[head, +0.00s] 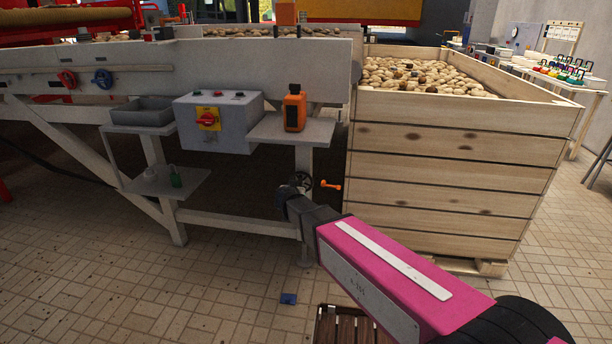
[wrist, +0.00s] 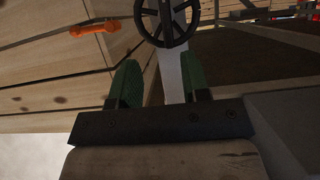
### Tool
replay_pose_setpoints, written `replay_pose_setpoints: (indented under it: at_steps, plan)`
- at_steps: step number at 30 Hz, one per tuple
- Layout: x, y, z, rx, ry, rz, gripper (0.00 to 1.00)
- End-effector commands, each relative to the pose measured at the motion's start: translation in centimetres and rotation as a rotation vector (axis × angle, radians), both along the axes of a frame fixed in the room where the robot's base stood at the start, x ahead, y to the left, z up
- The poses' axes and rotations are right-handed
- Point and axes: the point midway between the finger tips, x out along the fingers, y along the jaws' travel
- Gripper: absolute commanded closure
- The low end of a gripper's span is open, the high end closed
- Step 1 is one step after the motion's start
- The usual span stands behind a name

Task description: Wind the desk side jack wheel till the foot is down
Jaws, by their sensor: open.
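The black spoked jack wheel (head: 303,180) is on the conveyor's near right leg, below the side shelf. It also shows at the top of the wrist view (wrist: 166,22), its upper rim cut off by the frame. An orange crank handle (head: 331,185) sits beside it; in the wrist view the handle (wrist: 95,27) lies in front of the crate planks. My gripper (head: 288,197) is close to the wheel in the head view. In the wrist view its green-padded fingers (wrist: 160,80) are apart and empty, just short of the wheel. The leg's lower end (head: 306,254) is partly visible; I cannot tell whether it touches the floor.
A large wooden crate of potatoes (head: 450,150) stands close on the right. A blue item (head: 288,298) and a slatted brown crate (head: 345,328) are on the floor.

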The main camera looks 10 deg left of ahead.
Motion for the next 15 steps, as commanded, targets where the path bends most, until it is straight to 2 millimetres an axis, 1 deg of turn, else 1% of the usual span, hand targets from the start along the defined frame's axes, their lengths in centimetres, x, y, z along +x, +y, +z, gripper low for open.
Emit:
replay_pose_setpoints:
  at_steps: [2,4,5,6,8,9,11,12,14,15]
  plan:
    - [-0.1,-2.4,-0.3,-0.019,0.028,-0.034,0.57]
    - [-0.2,-5.6,-0.8,-0.046,0.074,-0.078,0.57]
    - [-0.4,-7.3,-1.1,-0.061,0.100,-0.102,0.57]
    - [-0.6,-9.6,-1.5,-0.081,0.140,-0.130,0.57]
    - [-1.3,-13.2,-2.2,-0.110,0.210,-0.172,0.57]
    - [-1.8,-15.4,-2.7,-0.127,0.259,-0.196,0.57]
    - [-2.8,-18.6,-3.5,-0.148,0.337,-0.226,0.57]
    - [-3.5,-20.6,-4.0,-0.160,0.390,-0.241,0.57]
    - [-4.8,-23.4,-4.7,-0.172,0.472,-0.257,0.57]
    - [-5.7,-25.2,-5.1,-0.178,0.528,-0.264,0.57]
